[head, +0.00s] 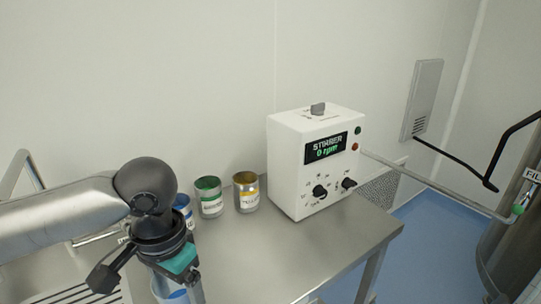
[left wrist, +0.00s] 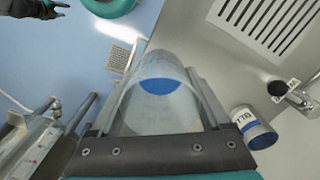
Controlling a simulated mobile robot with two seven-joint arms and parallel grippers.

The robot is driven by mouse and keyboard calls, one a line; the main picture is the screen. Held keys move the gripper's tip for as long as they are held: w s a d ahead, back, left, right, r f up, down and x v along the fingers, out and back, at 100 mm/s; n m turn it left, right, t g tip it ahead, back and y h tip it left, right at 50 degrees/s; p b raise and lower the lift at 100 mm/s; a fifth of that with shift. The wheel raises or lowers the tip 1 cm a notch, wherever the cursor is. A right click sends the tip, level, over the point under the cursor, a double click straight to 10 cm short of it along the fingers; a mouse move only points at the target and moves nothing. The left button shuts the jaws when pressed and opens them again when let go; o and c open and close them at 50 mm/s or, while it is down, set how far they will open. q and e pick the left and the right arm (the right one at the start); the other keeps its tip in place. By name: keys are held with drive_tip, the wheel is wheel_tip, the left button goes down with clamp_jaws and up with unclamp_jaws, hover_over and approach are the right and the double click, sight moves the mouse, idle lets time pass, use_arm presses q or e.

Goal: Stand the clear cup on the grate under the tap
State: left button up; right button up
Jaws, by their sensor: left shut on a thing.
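My left gripper (left wrist: 163,105) is shut on the clear cup (left wrist: 150,108), which stands between its two fingers in the left wrist view. A blue disc shows in or through the cup. In the head view my left gripper (head: 178,287) is low at the left, in front of the bench; the cup is mostly hidden there. The slatted grate (left wrist: 268,25) is at the top right of the wrist view, apart from the cup. It also shows at the lower left of the head view (head: 82,294). A metal tap-like fitting (left wrist: 298,97) is near the grate.
A blue can (head: 183,207), a green can (head: 209,197) and a yellow can (head: 246,191) stand on the steel bench (head: 300,245). A white stirrer box (head: 318,165) is right of them. A dark claw-like part, perhaps my right gripper, shows at the wrist view's top left.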

use_arm(q)
drive_tip(key=n+b, duration=0.1)
drive_tip(key=n, duration=0.1)
drive_tip(key=f+n+b, duration=0.1)
drive_tip(key=shift+s+a+f+n, duration=0.1)
drive_tip(key=shift+a+f+n, duration=0.2)
drive_tip(key=shift+a+n, duration=0.1)
drive_tip(key=shift+s+a+n+b, duration=0.15)
drive_tip(key=shift+n+b, duration=0.3)
drive_tip(key=shift+n, duration=0.25)
